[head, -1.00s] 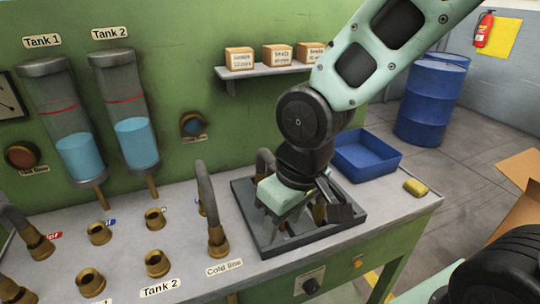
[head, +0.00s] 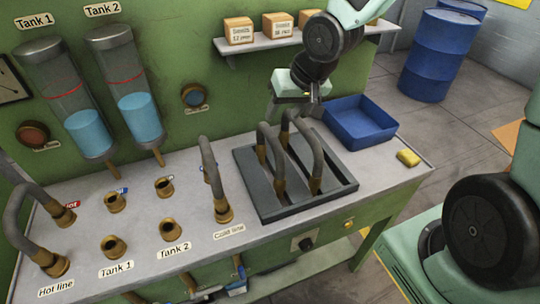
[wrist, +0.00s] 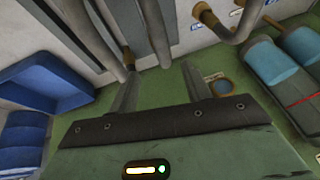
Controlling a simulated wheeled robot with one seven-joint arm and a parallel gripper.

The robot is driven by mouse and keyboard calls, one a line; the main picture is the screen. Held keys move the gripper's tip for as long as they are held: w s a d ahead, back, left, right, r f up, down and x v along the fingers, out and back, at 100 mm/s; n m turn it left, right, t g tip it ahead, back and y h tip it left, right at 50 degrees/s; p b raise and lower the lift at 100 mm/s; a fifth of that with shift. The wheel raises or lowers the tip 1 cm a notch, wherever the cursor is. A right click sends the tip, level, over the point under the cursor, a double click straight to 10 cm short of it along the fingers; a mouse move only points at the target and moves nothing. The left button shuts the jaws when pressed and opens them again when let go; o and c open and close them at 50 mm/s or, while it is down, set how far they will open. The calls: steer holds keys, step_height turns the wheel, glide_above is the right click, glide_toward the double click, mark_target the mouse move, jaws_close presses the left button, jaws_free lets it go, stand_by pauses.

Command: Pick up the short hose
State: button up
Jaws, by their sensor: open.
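Two grey hoses with brass ends stand arched side by side in a dark tray (head: 348,187). One is the left hose (head: 268,138), the other the right hose (head: 309,140). I cannot tell for sure which is the short hose. My gripper (head: 292,107) is open and empty, behind and above the hoses near the green wall. In the wrist view my gripper (wrist: 160,90) has its two fingers apart with nothing between them. Parts of grey hoses (wrist: 154,30) show beyond the fingertips there.
The cold line hose (head: 208,165) stands close to the tray's left side. A shelf (head: 270,45) with boxes is on the wall by my arm. Brass sockets (head: 115,247) are at the left.

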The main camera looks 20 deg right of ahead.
mark_target(272, 133)
steer(key=b+x, duration=0.1)
steer(key=x, duration=0.5)
steer(key=shift+a+f+b, duration=0.1)
steer(key=shift+f+b, duration=0.1)
steer(key=shift+b, duration=0.15)
steer(key=shift+s+a+x, duration=0.15)
steer(key=shift+s+x, duration=0.05)
steer(key=shift+x, duration=0.8)
steer(key=shift+s+a+x, duration=0.1)
steer(key=shift+s+x, duration=0.05)
steer(key=shift+x, duration=0.9)
steer(key=shift+w+f, duration=0.25)
steer(key=shift+f, duration=0.35)
steer(key=shift+c, duration=0.3)
jaws_close()
